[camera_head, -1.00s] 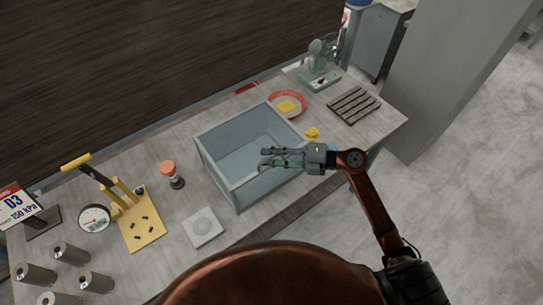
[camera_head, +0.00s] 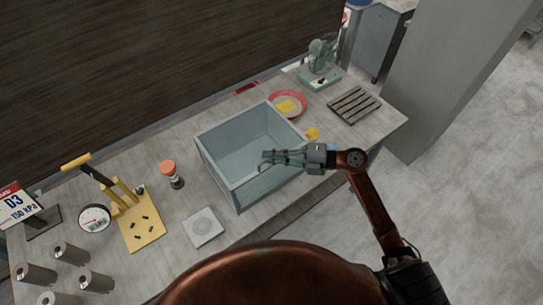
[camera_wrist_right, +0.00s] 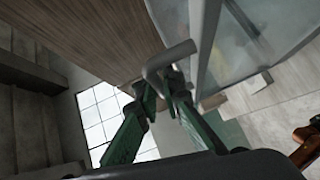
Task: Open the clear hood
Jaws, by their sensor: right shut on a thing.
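The clear hood (camera_head: 216,168) is a box with see-through, grey-blue walls on the workbench. In the right wrist view its clear panel (camera_wrist_right: 245,45) and pale edge fill the upper right. A grey bent handle bar (camera_wrist_right: 170,58) shows beside that edge. My right gripper (camera_head: 265,160) is at the hood's front right side in the head view. In the right wrist view my right gripper (camera_wrist_right: 163,85) has its green fingertips shut on the handle. The hood looks closed, though its top is hard to make out. My left gripper is not in view.
On the bench (camera_head: 255,222) stand a red plate (camera_head: 302,100), a slatted rack (camera_head: 354,105), a green machine (camera_head: 320,70), an orange-topped jar (camera_head: 171,173), a white scale (camera_head: 203,228), a yellow press (camera_head: 139,228) and several grey cylinders. A pillar (camera_head: 445,70) rises at right.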

